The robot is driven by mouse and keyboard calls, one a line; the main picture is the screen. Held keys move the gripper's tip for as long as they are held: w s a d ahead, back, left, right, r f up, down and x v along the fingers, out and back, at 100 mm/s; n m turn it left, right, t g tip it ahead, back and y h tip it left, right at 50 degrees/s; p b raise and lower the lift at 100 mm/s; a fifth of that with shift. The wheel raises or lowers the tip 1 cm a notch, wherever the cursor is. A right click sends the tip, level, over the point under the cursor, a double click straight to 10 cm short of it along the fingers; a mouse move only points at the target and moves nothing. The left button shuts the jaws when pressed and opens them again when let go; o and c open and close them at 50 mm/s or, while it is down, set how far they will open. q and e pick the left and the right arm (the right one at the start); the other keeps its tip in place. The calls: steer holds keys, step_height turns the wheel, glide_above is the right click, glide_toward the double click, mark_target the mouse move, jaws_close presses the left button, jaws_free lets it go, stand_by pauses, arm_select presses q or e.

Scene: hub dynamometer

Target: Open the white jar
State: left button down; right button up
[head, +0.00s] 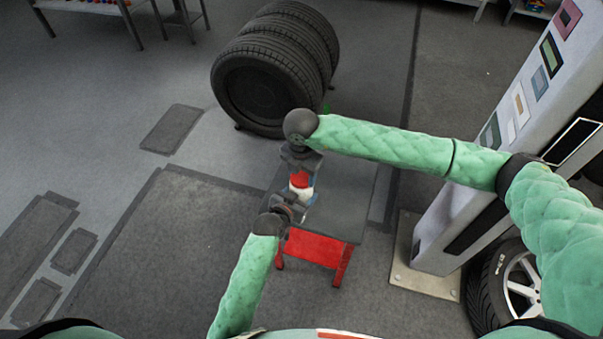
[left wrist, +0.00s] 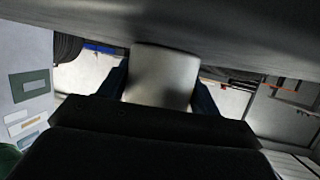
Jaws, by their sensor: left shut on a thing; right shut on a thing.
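The white jar (head: 306,196) is upright over a small grey-topped table (head: 341,216); only a little of its white side shows in the head view. Its red top (head: 299,179) shows just above the white. My right gripper (head: 299,171) points down from above and is shut on the red top. My left gripper (head: 292,208) reaches in from the front left and is shut on the jar's body. In the left wrist view the pale jar (left wrist: 163,75) sits between the dark fingers. Whether the jar touches the table is hard to tell.
A stack of black tyres (head: 262,85) stands behind the table. A tall white cabinet (head: 455,222) stands to the right, with a wheel (head: 490,285) at its foot. The table has a red frame (head: 318,247). The floor on the left is clear.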

steer(key=n, duration=1.1)
steer(key=shift+n, duration=0.3)
steer(key=n, duration=0.4)
steer(key=o, duration=1.1)
